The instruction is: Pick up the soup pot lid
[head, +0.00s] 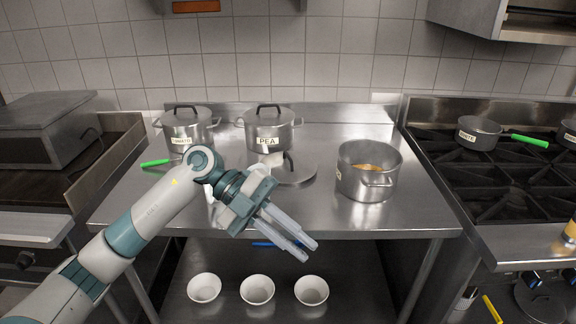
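A grey metal pot lid (298,174) with a dark upright handle lies on the steel table, behind my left gripper and left of an open pot. Part of the lid is hidden behind small white things and my arm. The open soup pot (365,185) holds orange-brown contents and has no lid on it. My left gripper (309,250) is in front of the lid, at the table's front edge in the picture, pointing down and right. Its two fingers are apart with nothing between them. My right gripper is not in view.
Two lidded pots, one labelled tomato (187,131) and one labelled PEA (268,132), stand at the back of the table. A green-handled thing (154,163) lies at the left. A stove (490,175) with pans is at the right. White bowls (257,289) stand on the shelf below.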

